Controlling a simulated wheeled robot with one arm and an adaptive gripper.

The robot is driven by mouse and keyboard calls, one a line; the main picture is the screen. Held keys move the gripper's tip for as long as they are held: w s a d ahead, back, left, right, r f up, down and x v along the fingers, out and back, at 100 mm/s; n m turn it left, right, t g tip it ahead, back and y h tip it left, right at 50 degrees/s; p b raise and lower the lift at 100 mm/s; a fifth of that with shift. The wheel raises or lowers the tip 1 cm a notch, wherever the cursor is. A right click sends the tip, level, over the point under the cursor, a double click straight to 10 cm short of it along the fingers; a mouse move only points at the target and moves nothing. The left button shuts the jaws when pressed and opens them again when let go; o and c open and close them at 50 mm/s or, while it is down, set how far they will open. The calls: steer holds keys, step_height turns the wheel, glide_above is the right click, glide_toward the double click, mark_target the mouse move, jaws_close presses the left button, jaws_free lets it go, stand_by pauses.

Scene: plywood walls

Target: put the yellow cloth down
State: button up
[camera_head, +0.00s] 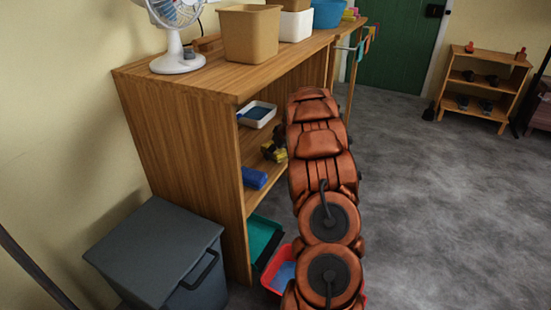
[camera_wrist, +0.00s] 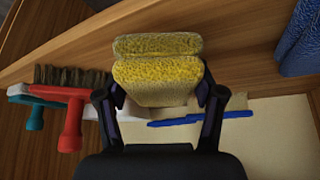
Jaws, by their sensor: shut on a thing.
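The yellow cloth (camera_wrist: 155,72) is a folded, textured block in the wrist view, between the two dark fingers of my gripper (camera_wrist: 160,105). My gripper is shut on it. The cloth is over a wooden shelf (camera_wrist: 60,25); whether it touches the shelf I cannot tell. In the head view a small yellow patch (camera_head: 273,152) shows on the middle shelf of the wooden unit, beside my copper arm. My arm hides most of the gripper there.
In the wrist view, a red-handled brush (camera_wrist: 70,110) lies left, a blue pen (camera_wrist: 205,118) on a cream sheet (camera_wrist: 280,135) right, and a blue cloth (camera_wrist: 300,40) upper right. In the head view, a white tray (camera_head: 258,114) and a blue bundle (camera_head: 254,178) share the unit.

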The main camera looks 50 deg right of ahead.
steer(key=shift+f, duration=0.9)
steer(key=shift+f+b, duration=0.35)
steer(key=shift+b, duration=0.1)
steer(key=shift+f, duration=0.25)
steer(key=o, duration=1.3)
steer(key=shift+a+f, duration=0.1)
steer(key=shift+f, duration=0.05)
steer(key=shift+s, duration=0.1)
